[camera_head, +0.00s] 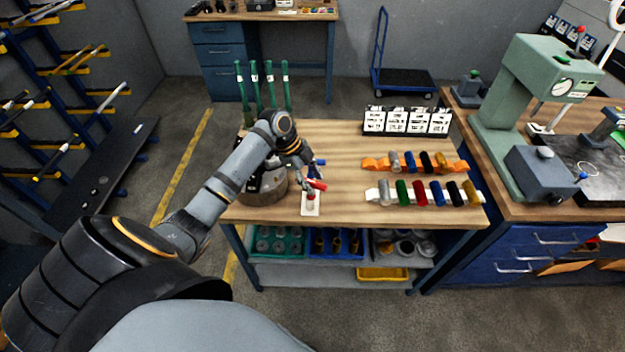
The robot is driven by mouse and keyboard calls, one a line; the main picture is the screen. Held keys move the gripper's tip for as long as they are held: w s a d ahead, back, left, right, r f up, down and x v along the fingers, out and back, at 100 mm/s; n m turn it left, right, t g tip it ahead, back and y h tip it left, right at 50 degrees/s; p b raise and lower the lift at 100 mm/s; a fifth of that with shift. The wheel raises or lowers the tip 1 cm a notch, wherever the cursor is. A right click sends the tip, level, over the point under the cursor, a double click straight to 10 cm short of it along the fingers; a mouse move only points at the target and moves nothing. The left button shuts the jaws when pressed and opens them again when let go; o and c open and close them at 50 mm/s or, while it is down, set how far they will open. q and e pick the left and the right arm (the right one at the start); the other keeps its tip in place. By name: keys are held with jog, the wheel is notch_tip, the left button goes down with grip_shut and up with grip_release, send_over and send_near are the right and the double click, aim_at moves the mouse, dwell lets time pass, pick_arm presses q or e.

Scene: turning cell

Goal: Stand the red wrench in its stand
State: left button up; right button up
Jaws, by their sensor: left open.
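My left gripper (310,172) is open above the front left of the wooden bench, its arm coming in from the left. A red wrench-like piece (317,185) shows just below the fingertips, close to them; whether they touch cannot be told. Directly below it a small white stand (310,210) with a red mark sits near the bench's front edge. Whether the red piece rests in the stand or is above it is too small to tell. A small blue-tipped piece shows right beside the fingers. My right gripper is not in view.
Orange (376,164) and white (374,196) racks of coloured cylinders stand right on the bench (340,145). White cards (407,120) stand behind. The bench middle is clear.

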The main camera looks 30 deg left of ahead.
pick_arm(q)
jog(key=v, duration=1.1)
jog(key=shift+r, duration=0.4)
jog(key=shift+a, duration=0.15)
